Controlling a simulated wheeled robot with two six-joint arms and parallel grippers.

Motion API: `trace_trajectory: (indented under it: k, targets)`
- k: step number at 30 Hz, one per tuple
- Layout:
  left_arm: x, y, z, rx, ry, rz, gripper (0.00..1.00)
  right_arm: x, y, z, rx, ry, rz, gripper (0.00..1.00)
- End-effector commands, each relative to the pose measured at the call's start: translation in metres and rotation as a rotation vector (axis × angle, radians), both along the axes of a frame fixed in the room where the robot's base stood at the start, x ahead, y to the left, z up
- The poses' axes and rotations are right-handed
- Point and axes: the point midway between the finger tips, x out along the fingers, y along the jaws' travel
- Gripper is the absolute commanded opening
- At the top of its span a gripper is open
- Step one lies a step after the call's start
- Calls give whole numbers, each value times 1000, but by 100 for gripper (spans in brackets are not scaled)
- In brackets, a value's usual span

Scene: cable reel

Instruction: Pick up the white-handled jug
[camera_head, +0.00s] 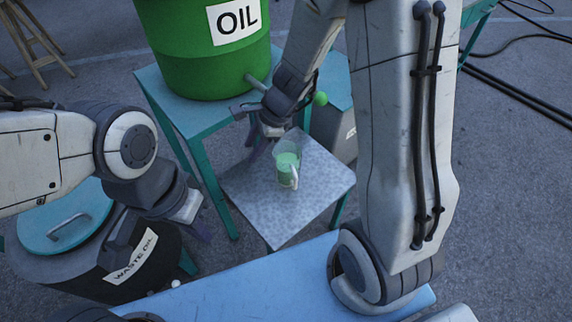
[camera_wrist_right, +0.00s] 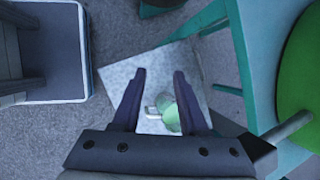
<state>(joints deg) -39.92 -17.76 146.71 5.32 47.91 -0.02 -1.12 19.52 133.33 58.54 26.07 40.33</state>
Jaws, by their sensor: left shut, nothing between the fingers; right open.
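The jug (camera_head: 286,160) is clear with green liquid and stands upright on a small grey-topped table (camera_head: 312,203). Its white handle (camera_head: 294,178) faces the front. My right gripper (camera_head: 257,146) is open, just behind and left of the jug in the head view. In the right wrist view, the jug (camera_wrist_right: 170,117) shows between the two fingers of my right gripper (camera_wrist_right: 160,74). The right finger partly hides it, and I see no grip on it. My left gripper (camera_head: 203,230) is shut and empty, near the waste oil drum (camera_head: 150,275), away from the jug.
A green oil drum (camera_head: 200,55) with a spout (camera_head: 257,83) stands on a teal table (camera_head: 160,90) behind the jug. A teal lid (camera_head: 40,215) with a handle lies on the waste oil drum. A blue surface (camera_head: 265,285) lies in front. Black cables (camera_head: 515,88) lie at the right.

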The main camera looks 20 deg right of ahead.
Motion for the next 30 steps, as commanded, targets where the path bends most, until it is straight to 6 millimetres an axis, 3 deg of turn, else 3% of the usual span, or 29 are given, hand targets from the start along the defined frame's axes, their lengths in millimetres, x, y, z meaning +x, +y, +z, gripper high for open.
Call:
trace_trajectory:
  k: [1, 3, 6, 9, 18, 25, 30]
  targets:
    - [0, 0, -16, 0, 0, 0, 0, 16, -31, -37, 24, 58, -234, 43]
    - [0, 0, -22, 0, 0, 0, 0, 31, -66, -63, 54, 114, -501, 43]
    - [0, 0, -27, 0, 0, 0, 0, 39, -98, -87, 81, 163, -745, 43]
    - [0, 0, -30, -1, -1, 0, 0, 42, -114, -100, 94, 186, -860, 43]
    - [0, 0, -53, -1, -1, 0, 0, 54, -109, -143, 98, 196, -896, 43]
    - [0, 0, -62, -1, -1, 0, 0, 58, -105, -159, 98, 195, -895, 43]
    - [0, 0, -78, 0, 0, 0, 0, 61, -99, -187, 98, 195, -894, 43]
